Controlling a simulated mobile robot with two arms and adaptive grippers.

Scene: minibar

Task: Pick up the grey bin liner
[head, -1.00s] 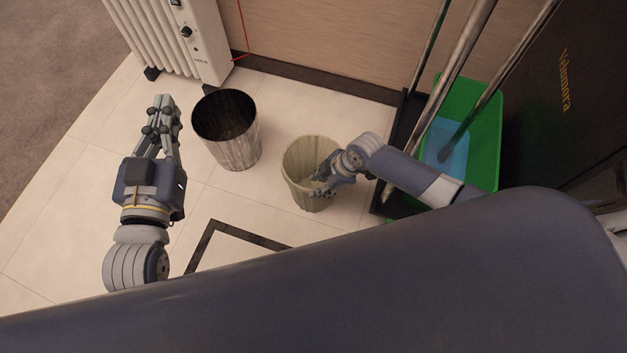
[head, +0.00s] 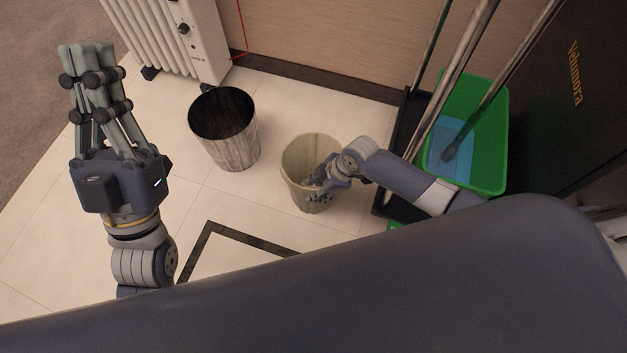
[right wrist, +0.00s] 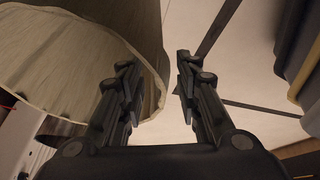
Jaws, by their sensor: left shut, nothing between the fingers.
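The pale grey-beige bin liner (head: 298,160) stands upright and open on the tiled floor, shaped like a bin, with a wavy rim. I cannot tell if a bin is inside it. My right gripper (head: 316,190) is at its right front side, overlapping it in the head view. In the right wrist view the liner (right wrist: 60,60) fills the upper left. My right gripper (right wrist: 158,75) is open there, with the liner's edge by its left finger; I cannot tell if they touch. My left gripper (head: 88,48) is shut and empty, raised at the far left.
A dark mottled bin (head: 232,145) stands left of the liner. A white radiator (head: 185,40) is behind it at the wall. A green bucket (head: 490,170) and metal poles are on the right. A dark frame outline (head: 205,245) lies on the floor in front.

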